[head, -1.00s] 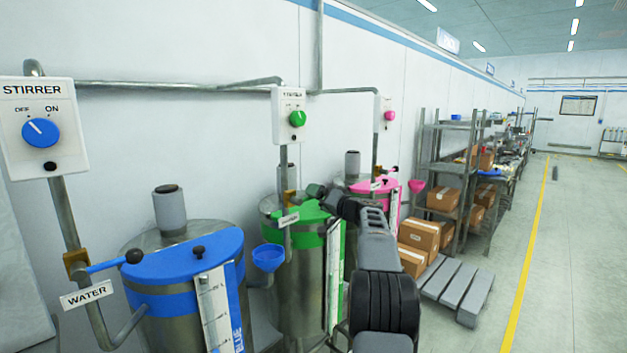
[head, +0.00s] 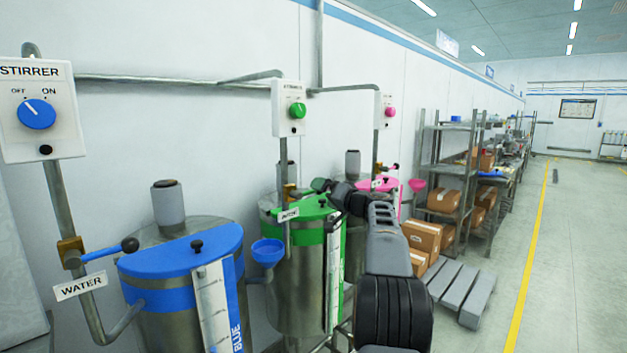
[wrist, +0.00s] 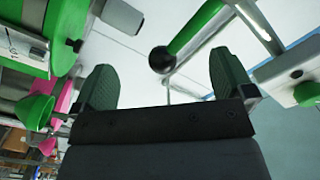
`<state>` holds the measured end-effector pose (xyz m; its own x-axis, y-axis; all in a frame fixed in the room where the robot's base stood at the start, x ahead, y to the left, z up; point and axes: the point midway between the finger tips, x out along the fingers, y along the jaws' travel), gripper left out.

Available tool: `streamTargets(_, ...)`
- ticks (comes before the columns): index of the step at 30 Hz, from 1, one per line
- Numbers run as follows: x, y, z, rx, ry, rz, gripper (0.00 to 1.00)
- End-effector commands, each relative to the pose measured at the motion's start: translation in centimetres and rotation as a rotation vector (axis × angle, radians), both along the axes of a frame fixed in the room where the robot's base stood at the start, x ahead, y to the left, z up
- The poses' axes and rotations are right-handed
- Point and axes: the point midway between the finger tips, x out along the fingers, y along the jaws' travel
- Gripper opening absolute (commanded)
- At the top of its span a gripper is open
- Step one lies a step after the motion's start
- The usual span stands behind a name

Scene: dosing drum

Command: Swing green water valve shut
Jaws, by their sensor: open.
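The green water valve's lever (wrist: 195,28) shows in the wrist view as a green bar ending in a black ball. The ball lies between the lines of my two fingers, just beyond the fingertips, and I see no contact. My gripper (wrist: 163,75) is open and empty. In the head view my gripper (head: 322,187) is beside the brass valve body (head: 290,192), above the green-lidded drum (head: 298,285). The lever is too small and covered to make out there. The WATER tag (head: 288,214) hangs on the pipe below the valve.
The green stirrer box (head: 289,108) is on the wall above. A blue drum (head: 180,265) with its blue valve lever (head: 103,252) stands at left, a pink-lidded drum (head: 378,185) behind my arm. A pallet (head: 462,290) and cartons (head: 422,236) are at right; the aisle is clear.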

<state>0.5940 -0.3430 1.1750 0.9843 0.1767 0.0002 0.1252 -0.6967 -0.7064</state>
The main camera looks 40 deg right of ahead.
Motion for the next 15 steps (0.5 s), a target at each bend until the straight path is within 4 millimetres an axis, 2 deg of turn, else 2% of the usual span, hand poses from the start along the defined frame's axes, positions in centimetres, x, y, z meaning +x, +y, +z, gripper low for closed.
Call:
streamTargets(1, -0.7, -0.2, -0.4, -0.001, -0.002, -0.001, 1.0)
streamTargets(9, -4.0, -0.8, -0.3, -0.001, -0.002, -0.001, 1.0)
streamTargets(15, -5.5, -1.0, -0.2, 0.001, 0.0, 0.0, 1.0)
